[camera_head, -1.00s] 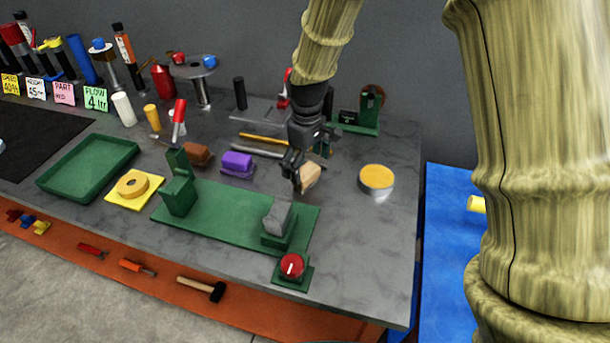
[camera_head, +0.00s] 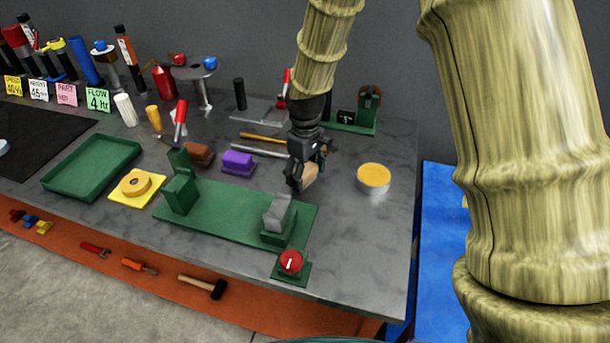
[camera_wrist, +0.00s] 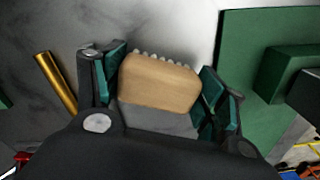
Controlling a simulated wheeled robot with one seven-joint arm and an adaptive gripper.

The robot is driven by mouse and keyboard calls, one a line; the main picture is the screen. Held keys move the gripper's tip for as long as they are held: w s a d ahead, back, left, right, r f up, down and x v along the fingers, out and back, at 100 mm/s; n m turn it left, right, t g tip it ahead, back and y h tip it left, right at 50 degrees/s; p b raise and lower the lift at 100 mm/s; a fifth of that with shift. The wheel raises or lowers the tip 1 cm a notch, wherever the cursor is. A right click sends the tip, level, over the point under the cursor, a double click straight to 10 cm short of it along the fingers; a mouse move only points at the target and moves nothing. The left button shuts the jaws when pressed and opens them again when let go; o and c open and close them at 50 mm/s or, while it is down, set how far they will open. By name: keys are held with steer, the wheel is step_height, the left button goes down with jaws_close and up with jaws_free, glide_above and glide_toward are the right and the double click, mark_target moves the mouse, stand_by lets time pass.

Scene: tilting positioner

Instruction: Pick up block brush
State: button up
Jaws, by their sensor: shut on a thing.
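The block brush (camera_wrist: 158,82) is a tan wooden block with a row of pale bristle tufts along its far edge in the wrist view. It also shows in the head view (camera_head: 309,176), partly hidden by my gripper. My gripper (camera_head: 302,182) is over the bench, behind the right part of the green positioner base. In the wrist view its two teal-padded fingers (camera_wrist: 160,95) stand on either side of the brush and are shut on it. Whether the brush touches the bench cannot be told.
The green positioner base (camera_head: 228,218) with a grey block (camera_head: 279,211) lies in front of my gripper. A yellow-topped round tin (camera_head: 374,178) stands to the right, a purple block (camera_head: 238,161) to the left. A brass rod (camera_wrist: 55,82) lies at left in the wrist view.

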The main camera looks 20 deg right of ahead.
mark_target(307, 171)
steer(key=shift+c, duration=0.5)
steer(key=shift+w+r, duration=0.1)
steer(key=shift+r, duration=0.4)
steer(key=shift+s+r+b, duration=0.2)
steer(key=shift+r+b, duration=0.1)
steer(key=shift+r, duration=0.3)
steer(key=shift+s+r+b, duration=0.2)
steer(key=shift+r+b, duration=0.1)
steer(key=shift+r, duration=0.3)
steer(key=s, duration=0.5)
steer(key=s+d+r+b, duration=0.1)
steer(key=s, duration=0.4)
steer(key=s+d+b, duration=0.1)
steer(key=s, duration=0.4)
steer(key=shift+s+d+r, duration=0.1)
steer(key=shift+d+r, duration=0.05)
steer(key=shift+r, duration=0.1)
steer(key=o, duration=0.4)
steer(key=shift+c, duration=1)
